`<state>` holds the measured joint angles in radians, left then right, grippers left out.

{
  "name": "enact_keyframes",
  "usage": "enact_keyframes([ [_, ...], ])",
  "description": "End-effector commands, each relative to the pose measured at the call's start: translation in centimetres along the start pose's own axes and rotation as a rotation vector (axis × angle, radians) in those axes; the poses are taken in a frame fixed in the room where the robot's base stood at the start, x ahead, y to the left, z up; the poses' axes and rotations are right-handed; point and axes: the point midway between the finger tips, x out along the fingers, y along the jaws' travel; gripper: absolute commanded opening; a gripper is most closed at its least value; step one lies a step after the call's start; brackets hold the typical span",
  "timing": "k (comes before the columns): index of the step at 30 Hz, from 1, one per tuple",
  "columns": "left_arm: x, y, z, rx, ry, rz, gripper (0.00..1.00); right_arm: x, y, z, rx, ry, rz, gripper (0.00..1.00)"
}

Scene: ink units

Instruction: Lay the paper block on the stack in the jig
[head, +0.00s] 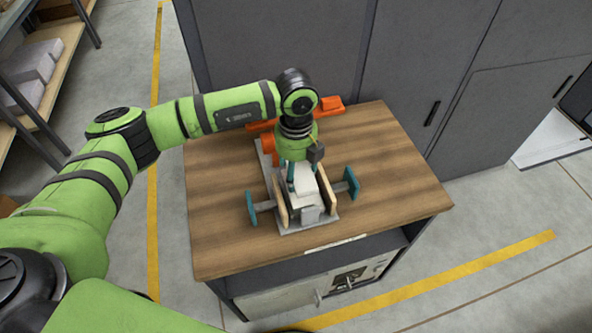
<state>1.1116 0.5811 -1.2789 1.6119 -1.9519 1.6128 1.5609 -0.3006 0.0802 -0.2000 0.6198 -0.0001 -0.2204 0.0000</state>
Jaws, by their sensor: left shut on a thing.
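The jig (289,227) stands on the wooden table, with a grey base, upright light-wood side plates and a teal-ended clamp on either side. My left gripper (302,177) points down over it and is shut on the white paper block (304,181). The block is between the side plates, over the middle of the jig. The stack below is largely hidden by the block and gripper. I cannot tell whether the block touches it. My right gripper is not in view.
The table (390,205) is bare to the right and left of the jig. Orange parts (331,104) lie at its back edge behind my left wrist. Grey cabinets (290,55) stand close behind the table. A shelf with pale packs (30,62) is at far left.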

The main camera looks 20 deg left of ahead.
Motion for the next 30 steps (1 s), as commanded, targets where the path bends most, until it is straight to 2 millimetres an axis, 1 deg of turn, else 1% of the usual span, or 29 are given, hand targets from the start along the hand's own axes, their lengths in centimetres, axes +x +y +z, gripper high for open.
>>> enact_keyframes([
  [1,0.5,0.1,-0.1,-0.001,0.004,0.004,0.36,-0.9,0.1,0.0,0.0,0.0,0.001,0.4],
  [3,1.6,0.1,-0.1,-0.003,0.003,0.003,0.36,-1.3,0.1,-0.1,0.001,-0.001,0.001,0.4],
  [6,2.6,0.0,-0.1,-0.001,0.002,0.002,0.36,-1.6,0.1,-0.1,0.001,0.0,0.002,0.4],
  [14,2.9,-0.1,0.0,0.0,0.0,0.0,0.36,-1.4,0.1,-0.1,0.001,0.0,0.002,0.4],
  [18,3.4,-0.1,0.0,0.0,0.001,0.0,0.36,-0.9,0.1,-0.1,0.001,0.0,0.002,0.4],
  [19,3.2,-0.1,0.0,0.0,0.001,0.0,0.83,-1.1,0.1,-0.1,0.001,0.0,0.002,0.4],
  [20,3.2,0.0,0.0,0.0,0.001,0.001,0.95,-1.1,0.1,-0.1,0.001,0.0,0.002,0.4],
  [30,3.1,0.0,0.0,0.0,0.001,0.001,0.95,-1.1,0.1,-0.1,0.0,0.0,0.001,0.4],
])
